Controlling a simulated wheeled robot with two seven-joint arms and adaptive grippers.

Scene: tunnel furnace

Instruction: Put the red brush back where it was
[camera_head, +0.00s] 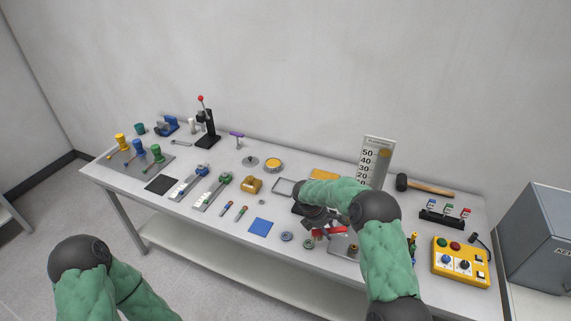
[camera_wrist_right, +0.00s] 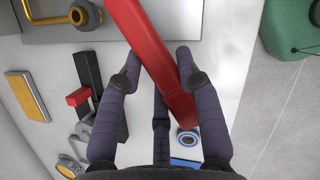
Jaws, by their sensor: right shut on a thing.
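The red brush (camera_wrist_right: 151,52) lies between the fingers of my right gripper (camera_wrist_right: 160,78) in the right wrist view. It is a long red bar running from the top edge down to the right, and its lower end shows near the palm. No bristles can be made out. In the head view my right gripper (camera_head: 322,224) is shut on the brush (camera_head: 336,230) at the front of the table, right of the middle. My arm hides part of both. I cannot tell whether the brush touches the table. My left gripper is out of view.
The grey table (camera_head: 205,228) holds many tools. Near the right gripper are a blue square (camera_head: 260,227), a ring (camera_head: 287,237), a metal plate (camera_head: 343,247), a number board (camera_head: 374,160) and a yellow control box (camera_head: 461,263). The table's front edge is close.

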